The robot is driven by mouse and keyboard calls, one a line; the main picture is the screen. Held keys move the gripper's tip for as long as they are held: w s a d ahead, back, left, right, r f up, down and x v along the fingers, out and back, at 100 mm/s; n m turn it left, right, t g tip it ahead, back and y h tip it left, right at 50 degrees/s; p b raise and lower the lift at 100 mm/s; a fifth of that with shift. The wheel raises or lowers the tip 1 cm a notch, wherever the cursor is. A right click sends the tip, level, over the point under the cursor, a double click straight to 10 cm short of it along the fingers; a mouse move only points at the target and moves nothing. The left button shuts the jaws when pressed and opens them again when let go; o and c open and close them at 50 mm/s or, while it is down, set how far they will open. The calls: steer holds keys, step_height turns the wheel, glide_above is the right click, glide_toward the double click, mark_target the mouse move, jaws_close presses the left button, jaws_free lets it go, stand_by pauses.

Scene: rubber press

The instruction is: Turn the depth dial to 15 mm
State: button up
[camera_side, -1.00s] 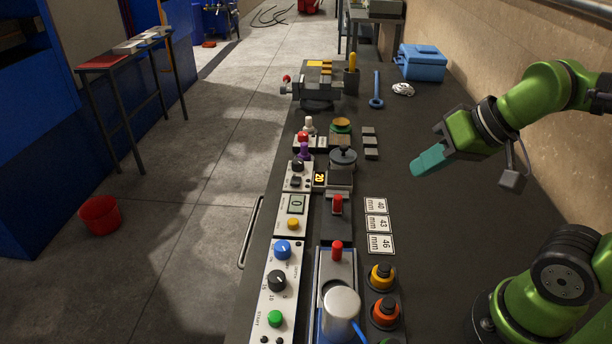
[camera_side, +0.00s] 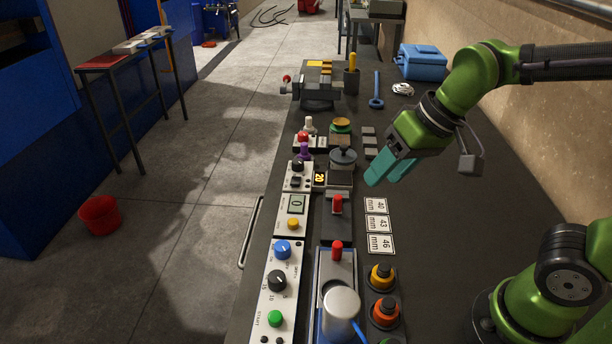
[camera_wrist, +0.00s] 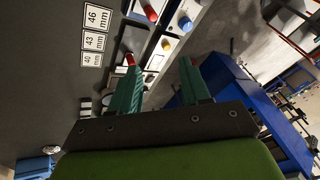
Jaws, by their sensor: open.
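The depth dial (camera_side: 277,281) is a round black knob on the white control panel (camera_side: 264,319) at the lower middle of the side view. It sits between a blue dial (camera_side: 282,249) and a green start button (camera_side: 275,318). Numbers are printed around it, but its pointer is too small to read surely. My gripper (camera_side: 385,180) has teal fingers, spread apart and empty. It hangs above the bench, well behind and to the right of the depth dial. In the wrist view, the open fingers (camera_wrist: 161,66) show with the blue dial (camera_wrist: 186,24) near the top edge.
Red-topped handles (camera_side: 337,250) and a grey cylinder (camera_side: 341,308) stand just right of the panel. Yellow (camera_side: 382,275) and orange (camera_side: 385,311) knobs and number cards (camera_side: 377,222) lie further right. A dark-lidded pot (camera_side: 342,160) stands left of my gripper.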

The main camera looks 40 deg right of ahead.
steer(key=w+a+f+n+g+h, duration=0.1)
steer(key=w+a+n+g, duration=0.25)
steer(key=w+a, duration=0.35)
steer(key=n+g+h, duration=0.2)
steer(key=n+h, duration=0.1)
steer(key=n, duration=0.2)
glide_above(276, 276)
steer(key=w+d, duration=0.3)
steer(key=d, duration=0.1)
step_height(276, 276, down, 3)
steer(key=shift+a+n+g+h, duration=0.55)
steer(key=shift+a+n+h, duration=1.35)
steer(key=shift+a, duration=3.25)
steer(key=shift+n+y, duration=0.45)
steer(key=shift+y, duration=0.05)
steer(key=x, duration=1.7)
steer(key=shift+a, duration=0.15)
steer(key=shift+c, duration=0.3)
steer(key=c, duration=0.7)
